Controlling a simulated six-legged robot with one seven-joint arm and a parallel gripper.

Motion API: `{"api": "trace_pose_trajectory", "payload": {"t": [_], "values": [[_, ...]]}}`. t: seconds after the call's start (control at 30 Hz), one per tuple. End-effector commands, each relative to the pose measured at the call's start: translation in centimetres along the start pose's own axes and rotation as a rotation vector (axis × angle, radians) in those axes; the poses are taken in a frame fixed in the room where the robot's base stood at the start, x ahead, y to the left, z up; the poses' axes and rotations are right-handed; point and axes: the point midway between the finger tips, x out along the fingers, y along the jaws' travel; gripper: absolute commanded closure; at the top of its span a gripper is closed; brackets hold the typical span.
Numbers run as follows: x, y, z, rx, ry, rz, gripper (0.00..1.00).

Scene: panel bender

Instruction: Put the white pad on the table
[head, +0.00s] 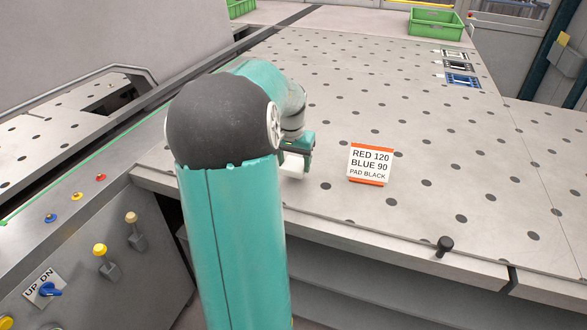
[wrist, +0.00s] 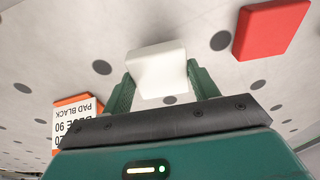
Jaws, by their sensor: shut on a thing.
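My gripper (head: 297,158) is low over the grey perforated table (head: 430,150), near its front left part. It is shut on the white pad (wrist: 158,70), a small white block between the two green fingers in the wrist view (wrist: 162,84). The lower part of the white pad (head: 293,173) also shows just below the fingers in the head view. I cannot tell whether the pad touches the table or hangs slightly above it.
A sign (head: 370,164) reading RED 120, BLUE 90, PAD BLACK stands right of my gripper. A red block (wrist: 270,28) lies on the table in the wrist view. A black knob (head: 445,246) is at the front edge. A green crate (head: 436,23) stands far back. The table's middle is clear.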

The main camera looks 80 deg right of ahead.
Motion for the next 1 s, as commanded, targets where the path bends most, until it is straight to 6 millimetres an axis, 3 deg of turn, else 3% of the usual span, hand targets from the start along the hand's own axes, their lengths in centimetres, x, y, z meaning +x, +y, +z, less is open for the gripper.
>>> {"api": "trace_pose_trajectory", "payload": {"t": [0.17, 0.53, 0.57, 0.63, 1.0], "values": [[2.4, 0.0, 0.6, 0.000, -0.003, 0.001, 0.66], [2.9, 0.0, 0.6, -0.001, -0.002, 0.001, 0.66], [2.8, 0.0, 0.6, -0.001, -0.002, 0.001, 0.35], [2.8, 0.0, 0.6, -0.001, -0.002, 0.001, 0.21], [2.4, -0.1, 0.6, 0.000, -0.001, 0.000, 0.19]]}}
